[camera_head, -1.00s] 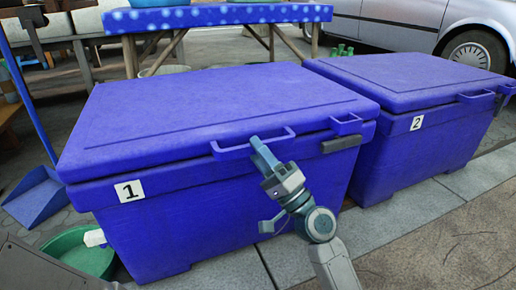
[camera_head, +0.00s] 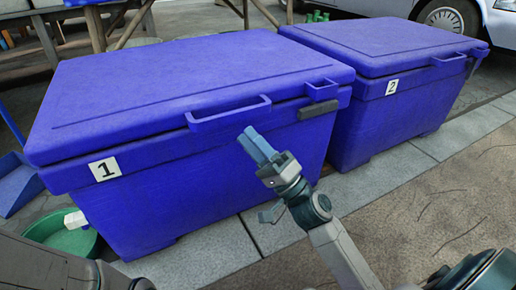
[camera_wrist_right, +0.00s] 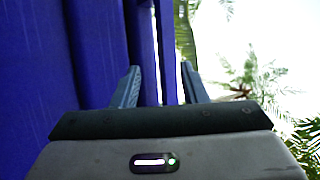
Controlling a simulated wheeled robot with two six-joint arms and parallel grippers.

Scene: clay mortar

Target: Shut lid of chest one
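Chest one (camera_head: 190,185) is a blue chest with a "1" label on its front left. Its lid (camera_head: 180,80) lies down over the body, with no open gap that I can see along the front. A loop handle (camera_head: 228,112) juts from the lid's front edge. My right gripper (camera_head: 253,143) is in front of the chest, just below and right of this handle, apart from it.
Chest two (camera_head: 390,115), also blue with its lid down, stands right of chest one. A green basin (camera_head: 75,243) and a blue dustpan-like thing (camera_head: 18,185) are at the left. A table stands behind and a car (camera_head: 440,14) at the back. The pavement (camera_head: 440,205) in front is clear.

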